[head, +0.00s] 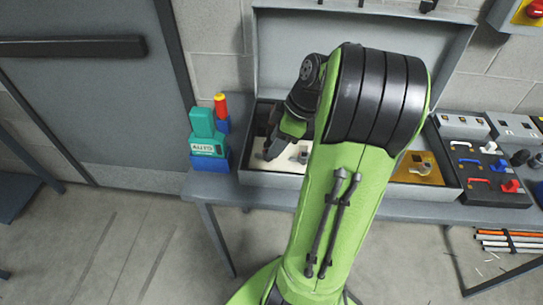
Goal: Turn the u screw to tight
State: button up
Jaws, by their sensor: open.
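My green and black arm fills the middle of the head view and hides much of the work tray. My gripper (272,150) points down over the cream panel (290,166) in the left part of the grey tray (270,181). It is open, but its fingertips are small and dark, and I cannot tell whether they touch anything. I cannot make out the u screw; it may be hidden by my arm or gripper. A brass-coloured plate (407,175) with a small metal fitting (423,165) lies at the right end of the tray.
A teal and blue tool (208,150) stands left of the tray. Right of it is a black panel (485,175) with red and blue handles. A grey board (285,50) rises behind. Rods (510,240) lie low at right. Floor (120,240) at left is clear.

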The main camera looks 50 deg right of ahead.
aim_at(264, 154)
jog(key=x, duration=0.3)
jog(key=shift+f+b, duration=0.15)
jog(key=shift+b, duration=0.25)
jog(key=shift+c, duration=0.2)
jog(key=c, duration=0.7)
